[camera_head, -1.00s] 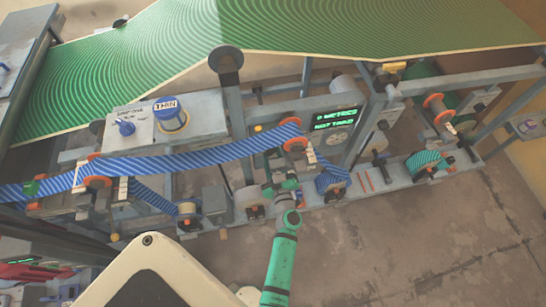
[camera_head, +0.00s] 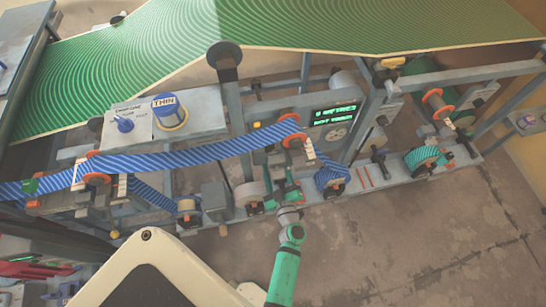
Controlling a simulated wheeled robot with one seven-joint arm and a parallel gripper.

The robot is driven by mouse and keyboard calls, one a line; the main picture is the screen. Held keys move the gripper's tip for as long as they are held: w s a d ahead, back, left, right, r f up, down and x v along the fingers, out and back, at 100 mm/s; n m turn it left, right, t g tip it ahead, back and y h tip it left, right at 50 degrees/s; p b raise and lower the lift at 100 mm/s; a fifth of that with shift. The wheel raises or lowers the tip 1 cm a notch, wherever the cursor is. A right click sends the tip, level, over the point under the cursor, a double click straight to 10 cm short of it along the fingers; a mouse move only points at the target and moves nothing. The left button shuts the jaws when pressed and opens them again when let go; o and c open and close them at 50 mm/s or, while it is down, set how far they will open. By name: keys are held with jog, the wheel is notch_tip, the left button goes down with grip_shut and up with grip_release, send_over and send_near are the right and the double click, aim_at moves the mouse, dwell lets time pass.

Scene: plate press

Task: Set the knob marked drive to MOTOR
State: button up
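I cannot read the word drive on any knob in view. Another small knob (camera_head: 527,122) is on a grey box at the right edge. My gripper (camera_head: 280,187) is at the end of my green arm, over the machine's lower rail, between the grey-white roll and the blue striped roll. It is small in the picture and its fingers blend with the parts behind, so I cannot tell whether it is open.
A blue striped web (camera_head: 195,155) runs across the machine. A dark display with green text (camera_head: 335,115) is behind my gripper. Bare concrete floor (camera_head: 400,245) lies in front at the right.

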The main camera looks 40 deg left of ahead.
jog(key=shift+v, duration=2.5)
jog(key=s+d+r+m+t+h, duration=0.2)
jog(key=s+d+r+m+h, duration=0.5)
jog(key=s+d, duration=0.4)
jog(key=s+d+r+m+t+h, duration=0.1)
jog(key=s+d+r+m+h, duration=0.5)
jog(key=s+d, duration=0.5)
notch_tip(320, 180, up, 3)
jog(key=d+m, duration=0.1)
jog(key=m, duration=0.1)
jog(key=shift+d+m+t+h, duration=0.3)
jog(key=shift+m+t+h, duration=0.1)
